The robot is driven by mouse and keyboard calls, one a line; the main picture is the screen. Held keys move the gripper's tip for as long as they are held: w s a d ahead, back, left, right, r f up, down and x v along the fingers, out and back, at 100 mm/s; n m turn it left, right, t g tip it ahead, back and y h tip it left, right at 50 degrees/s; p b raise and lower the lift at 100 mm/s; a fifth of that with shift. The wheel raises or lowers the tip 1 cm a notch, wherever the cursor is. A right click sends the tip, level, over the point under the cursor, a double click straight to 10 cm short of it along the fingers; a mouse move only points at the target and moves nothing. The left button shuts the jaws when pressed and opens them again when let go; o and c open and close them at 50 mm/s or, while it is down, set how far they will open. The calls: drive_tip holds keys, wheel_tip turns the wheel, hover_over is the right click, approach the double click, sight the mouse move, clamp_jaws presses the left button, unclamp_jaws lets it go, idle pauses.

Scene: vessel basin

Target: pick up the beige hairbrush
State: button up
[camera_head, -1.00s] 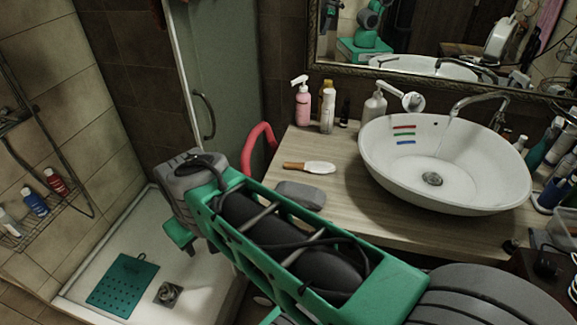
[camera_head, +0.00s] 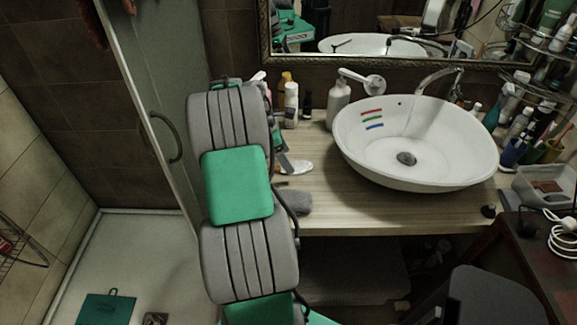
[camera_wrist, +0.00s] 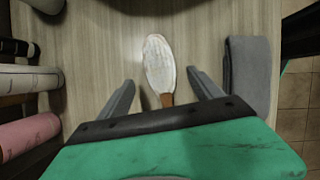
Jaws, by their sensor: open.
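The hairbrush lies on the wooden counter, with a pale oval head and a brown handle. In the wrist view the hairbrush (camera_wrist: 158,62) is in the middle, its handle running down between my fingers and partly hidden by my gripper's body. My gripper (camera_wrist: 160,77) is open and empty, with one finger on each side of the brush; I cannot tell its exact height above the counter. In the head view only the pale end of the hairbrush (camera_head: 298,167) shows, right of my arm, which hides the rest and most of my gripper.
A folded grey cloth (camera_wrist: 249,75) lies right of the brush in the wrist view. A pink bottle (camera_wrist: 28,137) and other bottles are at the left. In the head view a white basin (camera_head: 415,150) and a soap dispenser (camera_head: 338,103) stand to the right. A glass door edges the left.

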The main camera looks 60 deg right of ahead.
drive_tip(key=x, duration=0.3)
drive_tip(key=shift+s+d+f, duration=0.1)
drive_tip(key=shift+s+f, duration=0.05)
drive_tip(key=shift+s, duration=0.05)
drive_tip(key=c, duration=1.4)
drive_tip(key=shift+c, duration=0.4)
